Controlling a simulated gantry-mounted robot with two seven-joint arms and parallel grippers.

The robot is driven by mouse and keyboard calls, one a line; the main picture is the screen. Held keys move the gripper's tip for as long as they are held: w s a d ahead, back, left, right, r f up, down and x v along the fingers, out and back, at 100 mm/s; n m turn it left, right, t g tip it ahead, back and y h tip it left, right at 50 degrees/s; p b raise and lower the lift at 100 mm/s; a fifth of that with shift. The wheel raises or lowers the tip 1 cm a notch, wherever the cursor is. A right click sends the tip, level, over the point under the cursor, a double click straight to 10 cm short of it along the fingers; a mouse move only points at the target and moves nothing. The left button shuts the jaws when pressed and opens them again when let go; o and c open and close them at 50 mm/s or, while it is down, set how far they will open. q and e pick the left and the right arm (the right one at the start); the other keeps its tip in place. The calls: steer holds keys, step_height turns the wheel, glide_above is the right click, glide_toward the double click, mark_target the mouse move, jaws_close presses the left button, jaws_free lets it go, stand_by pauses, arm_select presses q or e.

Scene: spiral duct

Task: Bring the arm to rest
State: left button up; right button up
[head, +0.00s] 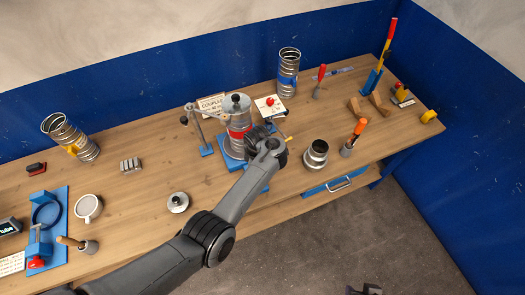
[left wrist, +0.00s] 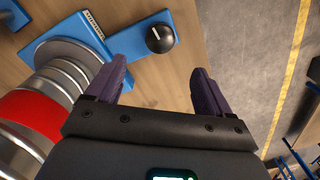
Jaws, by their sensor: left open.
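My left arm reaches in from the lower left in the head view, and its wrist ends in front of the spiral duct (head: 236,110) on its blue stand. In the left wrist view my left gripper (left wrist: 158,70) is open, with two purple fingers apart and nothing between them. The duct's silver rings and red band (left wrist: 30,112) are to the left of the fingers. The blue base (left wrist: 75,35) with a black knob (left wrist: 160,38) is beyond the fingertips. In the head view the fingers are hidden behind my wrist. A small dark part at the bottom edge may be my right gripper (head: 366,290).
A silver collar (head: 316,154) and an orange-handled tool (head: 358,130) stand right of my wrist. A silver cap (head: 178,202) and white mug (head: 88,208) are at left. Open floor (head: 330,235) lies in front of the bench.

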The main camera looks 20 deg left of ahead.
arm_select(q)
steer(key=shift+a+f, duration=0.1)
steer(key=s+a+f+m+t, duration=0.2)
steer(key=s+a+m, duration=0.5)
steer(key=s+m, duration=0.4)
steer(key=s+d+r+m, duration=0.1)
steer(key=s+r+m, duration=0.4)
steer(key=s, duration=0.4)
steer(key=s+d+r+m+t+p, duration=0.1)
steer(key=s+r+m, duration=0.4)
steer(key=s, duration=0.5)
step_height(320, 180, up, 3)
steer(key=shift+d+f+m+t, duration=0.2)
steer(key=shift+m+t, duration=0.1)
steer(key=shift+m, duration=0.1)
